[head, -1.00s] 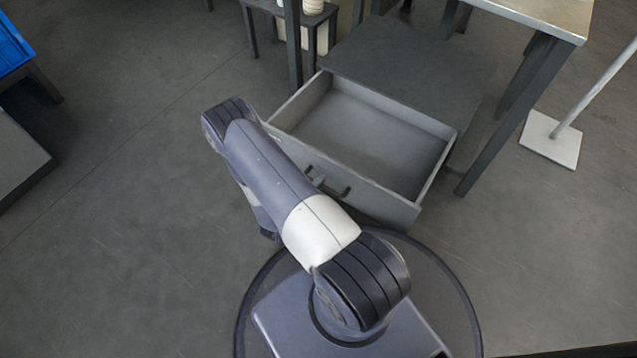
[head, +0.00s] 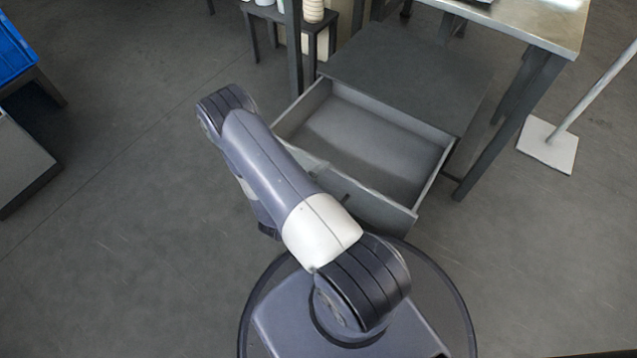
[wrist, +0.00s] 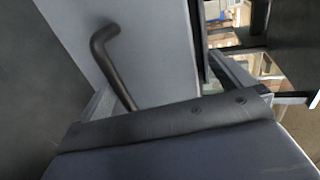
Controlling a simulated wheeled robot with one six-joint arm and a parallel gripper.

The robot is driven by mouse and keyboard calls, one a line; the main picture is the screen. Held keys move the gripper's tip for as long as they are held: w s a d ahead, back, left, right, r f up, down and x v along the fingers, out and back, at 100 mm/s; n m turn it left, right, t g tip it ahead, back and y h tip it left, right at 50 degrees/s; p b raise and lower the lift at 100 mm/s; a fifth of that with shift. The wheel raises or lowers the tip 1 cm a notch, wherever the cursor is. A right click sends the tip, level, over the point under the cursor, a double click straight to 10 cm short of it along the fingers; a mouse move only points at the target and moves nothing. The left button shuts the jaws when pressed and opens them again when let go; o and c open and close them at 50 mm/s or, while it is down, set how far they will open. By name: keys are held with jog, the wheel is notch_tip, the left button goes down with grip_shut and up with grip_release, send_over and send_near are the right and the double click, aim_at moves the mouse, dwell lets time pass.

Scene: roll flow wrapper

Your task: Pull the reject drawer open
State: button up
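The reject drawer (head: 378,154) stands pulled out of its grey cabinet in the head view, and its inside looks empty. Its grey front panel (wrist: 160,45) fills the middle of the wrist view. The dark bar handle (wrist: 115,68) on that panel shows in the wrist view; its lower end is hidden behind my gripper body. My gripper (wrist: 160,76) has its two fingers wide apart, with the handle nearer the left finger. I see no grip on the handle. In the head view my arm hides most of the gripper and handle.
The cabinet top (head: 405,70) is bare. A metal-topped table (head: 545,22) stands at the upper right, near a pole on a white base (head: 547,144). A small dark stand (head: 318,28) holds pale rolls. A blue crate (head: 12,52) is at far left. Floor on the left is clear.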

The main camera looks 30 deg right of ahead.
jog(key=shift+h, duration=0.3)
jog(key=r, duration=0.5)
jog(key=shift+w+d+r+p, duration=0.15)
jog(key=shift+d+r+p, duration=0.05)
jog(key=shift+p, duration=0.2)
jog(key=f, duration=0.1)
jog(key=f+y, duration=0.1)
jog(key=f, duration=0.1)
jog(key=s+a+f+y, duration=0.1)
jog(key=shift+a+f+g, duration=0.1)
jog(key=shift+f+g, duration=0.1)
jog(key=shift+g, duration=0.2)
jog(key=shift+a+f+p+v, duration=0.1)
jog(key=shift+f+v, duration=0.05)
jog(key=shift+v, duration=0.6)
jog(key=shift+a+f+p+v, duration=0.1)
jog(key=shift+f+v, duration=0.05)
jog(key=shift+v, duration=0.55)
jog(key=shift+f+p+v, duration=0.1)
jog(key=shift+f+v, duration=0.1)
jog(key=shift+v, duration=0.55)
jog(key=shift+s+a+r, duration=0.1)
jog(key=shift+a, duration=0.15)
jog(key=c, duration=1.1)
jog(key=s+a, duration=0.2)
jog(key=a, duration=0.4)
jog(key=shift+s+a+r+p, duration=0.35)
jog(key=shift+s+r, duration=0.05)
jog(key=shift+r, duration=0.1)
